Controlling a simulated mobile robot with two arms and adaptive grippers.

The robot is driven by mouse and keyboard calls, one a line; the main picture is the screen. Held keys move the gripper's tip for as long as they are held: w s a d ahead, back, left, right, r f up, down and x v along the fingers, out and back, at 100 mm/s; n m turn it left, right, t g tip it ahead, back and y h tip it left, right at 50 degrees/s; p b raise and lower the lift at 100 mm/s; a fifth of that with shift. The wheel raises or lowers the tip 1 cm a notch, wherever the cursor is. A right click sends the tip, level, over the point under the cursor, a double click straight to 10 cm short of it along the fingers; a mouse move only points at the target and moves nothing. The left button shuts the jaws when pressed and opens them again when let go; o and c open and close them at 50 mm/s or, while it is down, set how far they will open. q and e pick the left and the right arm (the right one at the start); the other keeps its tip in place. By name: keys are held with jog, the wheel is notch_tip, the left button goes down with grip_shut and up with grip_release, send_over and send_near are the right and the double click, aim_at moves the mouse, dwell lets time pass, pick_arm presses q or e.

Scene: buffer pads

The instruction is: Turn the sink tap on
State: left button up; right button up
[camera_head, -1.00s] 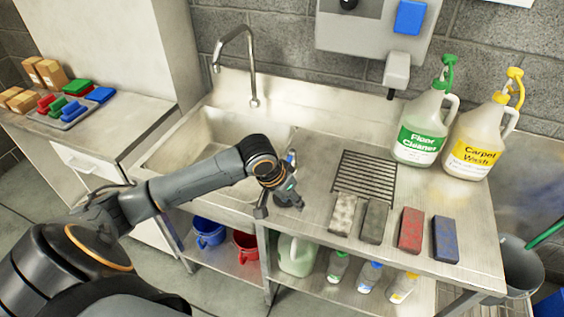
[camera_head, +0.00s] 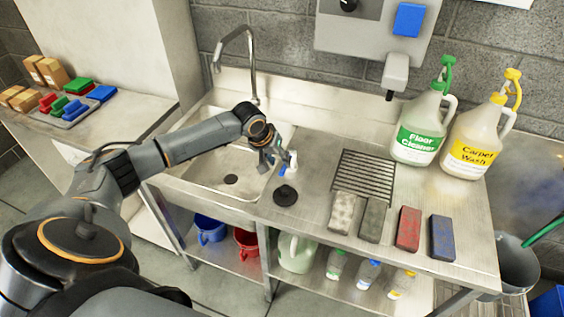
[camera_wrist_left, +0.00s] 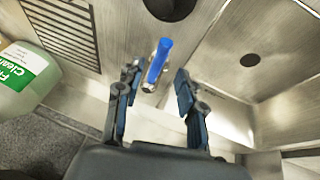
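The sink tap has a tall curved metal spout (camera_head: 252,68) behind the basin (camera_head: 222,165). A small lever with a blue grip shows in the wrist view (camera_wrist_left: 159,60), on a metal base at the counter. In the head view the blue part (camera_head: 283,168) is small and partly hidden beside my gripper. My left gripper (camera_head: 275,154) is at the basin's right rim. In the wrist view my left gripper (camera_wrist_left: 156,78) is open, with a finger on each side of the blue lever and gaps visible. My right gripper is not in view.
A black round disc (camera_head: 285,195) lies on the counter in front of the gripper. A drain grille (camera_head: 365,177), several sponge blocks (camera_head: 409,229), the Floor Cleaner jug (camera_head: 418,140) and the Carpet Wash jug (camera_head: 474,155) stand to the right. A wall dispenser (camera_head: 372,25) hangs above.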

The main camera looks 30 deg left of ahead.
aim_at(284, 167)
pick_arm(q)
jog(key=shift+x, duration=1.95)
grip_shut()
